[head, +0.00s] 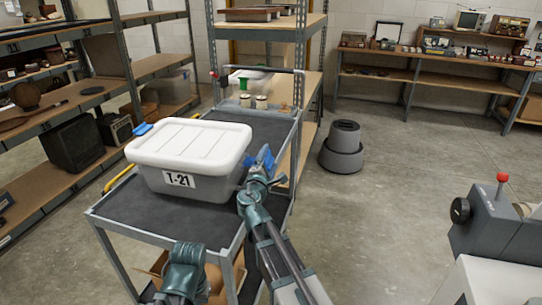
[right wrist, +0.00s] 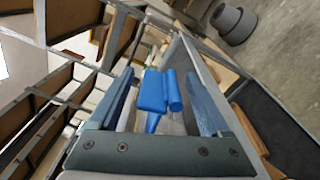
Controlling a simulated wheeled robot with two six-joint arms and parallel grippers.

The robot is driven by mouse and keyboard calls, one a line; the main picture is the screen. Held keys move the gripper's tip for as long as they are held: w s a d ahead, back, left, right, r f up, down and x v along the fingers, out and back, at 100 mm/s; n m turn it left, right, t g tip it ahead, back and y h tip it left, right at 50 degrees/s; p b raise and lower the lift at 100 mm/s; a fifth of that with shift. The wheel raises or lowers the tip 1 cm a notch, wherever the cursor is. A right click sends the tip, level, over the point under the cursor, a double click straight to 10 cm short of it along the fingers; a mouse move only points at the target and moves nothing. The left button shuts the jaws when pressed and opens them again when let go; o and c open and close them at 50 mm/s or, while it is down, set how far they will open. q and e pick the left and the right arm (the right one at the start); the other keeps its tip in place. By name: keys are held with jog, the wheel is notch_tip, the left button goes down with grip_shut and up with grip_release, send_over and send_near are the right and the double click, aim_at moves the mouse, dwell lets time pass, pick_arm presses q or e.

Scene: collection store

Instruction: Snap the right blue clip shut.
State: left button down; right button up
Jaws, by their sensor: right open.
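A grey storage box (head: 205,180) with a white lid (head: 192,141) and a "T-21" label stands on the cart's top shelf. A blue clip (head: 143,129) shows at the lid's left end. The right blue clip (right wrist: 152,92) is at the box's right end and lies between the fingers of my right gripper (right wrist: 160,100). That gripper is open, with a gap to the finger on each side of the clip. In the head view my right gripper (head: 262,165) is at the box's right end and partly hides the clip. My left gripper's fingers do not show.
The dark cart top (head: 140,212) has a metal rim and a push handle. Two small jars (head: 254,102) stand behind the box. Shelving stands left and behind. A dark grey bin-like object (head: 343,146) is on the floor. Open floor lies right of the cart.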

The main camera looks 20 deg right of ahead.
jog(key=shift+x, duration=1.55)
grip_shut()
